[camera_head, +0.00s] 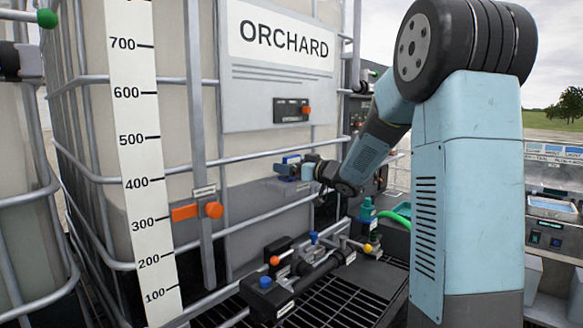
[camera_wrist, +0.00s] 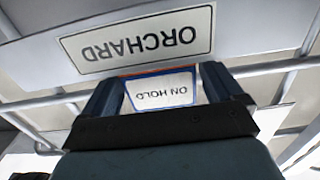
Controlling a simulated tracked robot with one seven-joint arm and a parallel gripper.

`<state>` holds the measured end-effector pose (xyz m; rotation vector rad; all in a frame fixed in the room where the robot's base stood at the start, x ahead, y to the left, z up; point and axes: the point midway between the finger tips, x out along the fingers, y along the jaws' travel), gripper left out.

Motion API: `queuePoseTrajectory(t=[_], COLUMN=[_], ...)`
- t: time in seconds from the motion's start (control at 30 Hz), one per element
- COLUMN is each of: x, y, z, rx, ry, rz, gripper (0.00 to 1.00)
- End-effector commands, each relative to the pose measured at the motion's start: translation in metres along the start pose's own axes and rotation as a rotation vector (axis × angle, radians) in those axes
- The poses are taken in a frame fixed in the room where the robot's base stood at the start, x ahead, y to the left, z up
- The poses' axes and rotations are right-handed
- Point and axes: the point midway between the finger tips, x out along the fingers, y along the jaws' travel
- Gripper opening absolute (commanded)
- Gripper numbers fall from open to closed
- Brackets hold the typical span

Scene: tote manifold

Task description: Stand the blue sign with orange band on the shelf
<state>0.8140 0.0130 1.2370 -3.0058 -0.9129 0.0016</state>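The blue sign with the orange band is between my gripper's fingers in the wrist view (camera_wrist: 163,92). Its white face reads "ON HOLD", upside down in that picture like the ORCHARD label. The dark fingers meet its two side edges, and my gripper (camera_wrist: 160,95) looks shut on it. In the head view my gripper (camera_head: 290,168) is small, in front of the caged tote below the ORCHARD panel.
The ORCHARD panel (camera_head: 265,85) is on the tote, above my gripper. Metal cage bars (camera_head: 260,222) run close by. An orange-knobbed slider (camera_head: 213,210) is left of my gripper.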

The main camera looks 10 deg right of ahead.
Motion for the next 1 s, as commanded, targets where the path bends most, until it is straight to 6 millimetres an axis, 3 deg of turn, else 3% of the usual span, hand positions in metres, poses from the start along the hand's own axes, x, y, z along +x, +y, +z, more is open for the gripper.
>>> queuePoseTrajectory(t=[0.43,1.0], x=[-0.008,-0.105], y=[0.001,0.002], z=[-0.002,-0.003], rx=[-0.001,-0.001], ry=[0.0,0.0], rz=[0.002,0.004], gripper=[1.0,1.0])
